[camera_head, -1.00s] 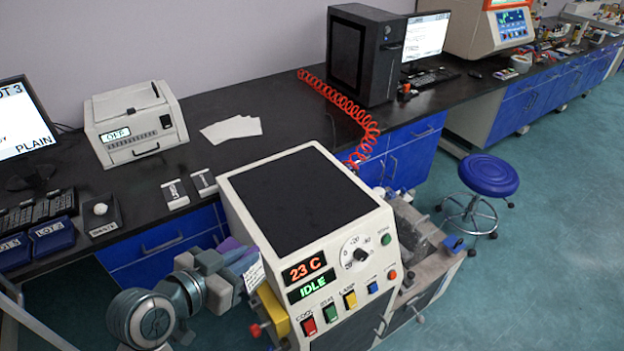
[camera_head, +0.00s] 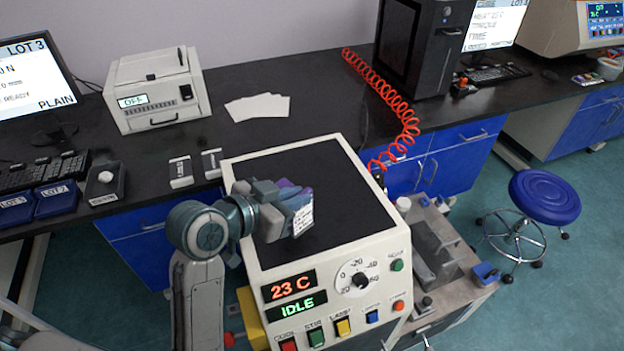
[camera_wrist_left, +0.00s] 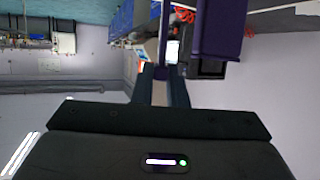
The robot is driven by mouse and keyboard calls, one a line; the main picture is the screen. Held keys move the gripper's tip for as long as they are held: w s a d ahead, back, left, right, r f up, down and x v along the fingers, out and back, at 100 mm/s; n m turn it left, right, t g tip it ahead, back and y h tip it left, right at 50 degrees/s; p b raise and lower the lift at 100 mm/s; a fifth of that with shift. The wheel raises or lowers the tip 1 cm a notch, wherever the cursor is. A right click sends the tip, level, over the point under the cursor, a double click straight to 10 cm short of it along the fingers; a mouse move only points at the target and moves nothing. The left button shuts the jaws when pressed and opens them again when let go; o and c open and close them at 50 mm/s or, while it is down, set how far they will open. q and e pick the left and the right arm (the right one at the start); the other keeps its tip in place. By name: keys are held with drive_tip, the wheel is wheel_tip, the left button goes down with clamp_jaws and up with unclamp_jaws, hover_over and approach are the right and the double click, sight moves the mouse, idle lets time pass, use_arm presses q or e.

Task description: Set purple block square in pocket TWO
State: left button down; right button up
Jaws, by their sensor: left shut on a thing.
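My left gripper (camera_head: 287,208) is over the black top of the white machine showing 23 C and IDLE. It is shut on the purple block (camera_head: 285,184), which shows only in part behind the fingers. A pale face with small print shows at the fingertips; I cannot tell what it belongs to. In the left wrist view the purple block (camera_wrist_left: 221,32) sticks out beyond the fingers (camera_wrist_left: 162,85), its upper part cut off by the frame. I cannot make out pocket TWO in either view. My right gripper is not in view.
The white machine (camera_head: 245,170) stands before the black bench (camera_head: 330,110). A grey stone-like basin unit (camera_head: 440,250) adjoins its right side. A red coiled hose (camera_head: 395,105) hangs at the bench edge. A blue stool (camera_head: 545,196) stands at right.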

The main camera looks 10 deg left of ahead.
use_arm(q)
drive_tip(key=w+f+p, duration=0.4)
drive_tip(key=w, duration=0.8)
drive_tip(key=shift+f+p, duration=0.2)
drive_tip(key=shift+p, duration=0.1)
drive_tip(key=shift+w+d, duration=0.15)
drive_tip(key=shift+f, duration=0.3)
drive_tip(key=c, duration=1.5)
unclamp_jaws()
drive_tip(key=shift+r, duration=0.1)
drive_tip(key=shift+o, duration=0.2)
drive_tip(key=shift+r, duration=0.1)
